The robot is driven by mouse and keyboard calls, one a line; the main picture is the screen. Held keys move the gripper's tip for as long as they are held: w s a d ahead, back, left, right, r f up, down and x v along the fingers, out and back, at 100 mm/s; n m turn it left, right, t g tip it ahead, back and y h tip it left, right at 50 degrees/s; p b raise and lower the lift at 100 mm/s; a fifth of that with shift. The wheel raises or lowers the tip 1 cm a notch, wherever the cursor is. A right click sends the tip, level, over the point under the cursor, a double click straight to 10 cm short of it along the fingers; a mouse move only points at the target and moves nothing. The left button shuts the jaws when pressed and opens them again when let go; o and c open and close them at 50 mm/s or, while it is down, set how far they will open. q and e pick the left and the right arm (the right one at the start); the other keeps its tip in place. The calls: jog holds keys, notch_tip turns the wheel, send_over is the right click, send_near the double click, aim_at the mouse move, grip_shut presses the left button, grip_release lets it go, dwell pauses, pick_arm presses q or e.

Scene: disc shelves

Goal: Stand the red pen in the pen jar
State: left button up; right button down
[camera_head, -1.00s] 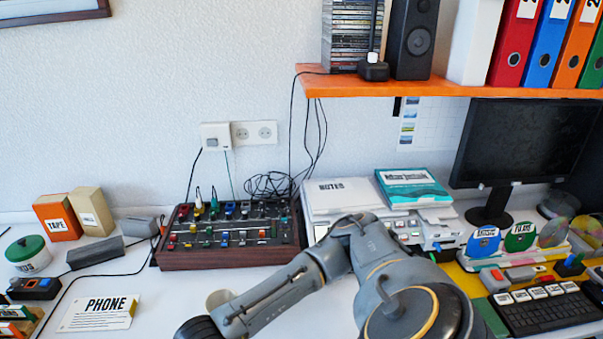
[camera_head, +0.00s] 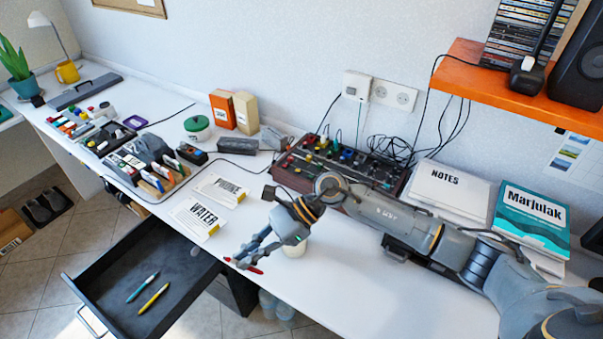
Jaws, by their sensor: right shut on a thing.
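My right gripper (camera_head: 243,258) reaches in from the right over the desk's front edge, shut on the red pen (camera_head: 257,269). The pen lies roughly flat across the fingertips, with its two ends showing. A pale cream cup, probably the pen jar (camera_head: 295,248), stands on the desk just right of the gripper. My gripper and wrist hide part of it, and its inside cannot be seen. My left gripper is not in view.
An open dark drawer (camera_head: 190,268) below the desk holds a blue pen (camera_head: 142,287) and a yellow pen (camera_head: 153,298). WATER (camera_head: 198,217) and PHONE (camera_head: 221,188) cards lie left of the gripper. A mixer (camera_head: 340,165) stands behind. The front right desktop is clear.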

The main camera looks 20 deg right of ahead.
pick_arm(q)
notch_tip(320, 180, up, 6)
jog(key=p, duration=0.5)
pick_arm(e)
jog(key=w+d+r+m+t+h, duration=0.1)
jog(key=w+d+r+m+t, duration=0.1)
jog(key=w+d+m+t, duration=0.5)
jog(key=w+d+r+m+t, duration=0.2)
jog(key=w+d+m+t, duration=0.25)
jog(key=d+t, duration=0.35)
pick_arm(q)
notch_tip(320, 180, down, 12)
jog(key=b, duration=1.2)
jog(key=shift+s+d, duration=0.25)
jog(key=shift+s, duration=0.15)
pick_arm(e)
notch_tip(320, 180, down, 14)
jog(key=shift+s+d+f, duration=0.15)
jog(key=shift+s+d, duration=0.1)
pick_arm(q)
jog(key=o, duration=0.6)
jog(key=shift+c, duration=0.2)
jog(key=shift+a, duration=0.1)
